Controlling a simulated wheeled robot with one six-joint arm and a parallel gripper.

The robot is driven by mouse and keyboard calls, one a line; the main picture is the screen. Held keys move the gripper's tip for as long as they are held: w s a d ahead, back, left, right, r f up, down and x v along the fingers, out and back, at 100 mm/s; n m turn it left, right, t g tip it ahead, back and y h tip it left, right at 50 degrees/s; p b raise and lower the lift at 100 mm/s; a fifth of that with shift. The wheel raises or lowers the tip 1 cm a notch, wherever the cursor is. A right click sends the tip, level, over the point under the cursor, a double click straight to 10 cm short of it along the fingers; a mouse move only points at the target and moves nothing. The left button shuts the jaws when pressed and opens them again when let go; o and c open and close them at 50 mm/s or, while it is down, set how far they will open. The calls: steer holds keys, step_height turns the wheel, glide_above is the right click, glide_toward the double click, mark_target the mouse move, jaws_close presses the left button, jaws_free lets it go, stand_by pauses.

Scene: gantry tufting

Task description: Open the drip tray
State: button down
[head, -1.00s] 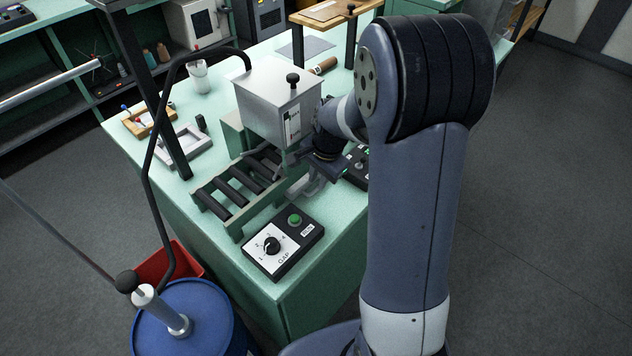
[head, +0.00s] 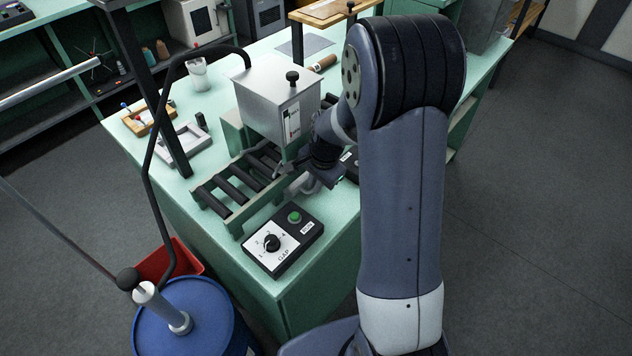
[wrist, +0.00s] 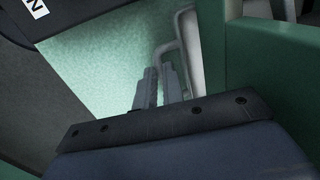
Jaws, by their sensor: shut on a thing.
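The drip tray shows in the wrist view as a pale grey handle (wrist: 189,45), a bent bar standing out beside a green frame. The rest of the tray is hidden. My gripper (wrist: 162,76) has its two grey fingers close together at the handle, shut on it. My wrist hides most of the contact there.
The roller bed (head: 240,187) and the grey hopper (head: 278,98) stand beside my gripper. A GAP control box (head: 283,240) sits at the bench's front corner. Another dark box (head: 350,160) is partly behind my wrist. A blue drum (head: 190,325) stands at lower left; open floor lies right.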

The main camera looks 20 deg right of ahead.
stand_by(0.3)
steer(key=s+d, duration=0.2)
steer(key=s, duration=0.1)
steer(key=s+d+b, duration=0.1)
steer(key=s+d, duration=0.1)
steer(key=s, duration=0.1)
steer(key=s+d+b, duration=0.1)
steer(key=s+d, duration=0.1)
steer(key=shift+s, duration=0.4)
steer(key=c, duration=1.8)
jaws_free()
steer(key=shift+r, duration=0.1)
step_height(320, 180, up, 10)
steer(key=s+d, duration=0.1)
steer(key=shift+s+r, duration=0.25)
steer(key=shift+s, duration=0.1)
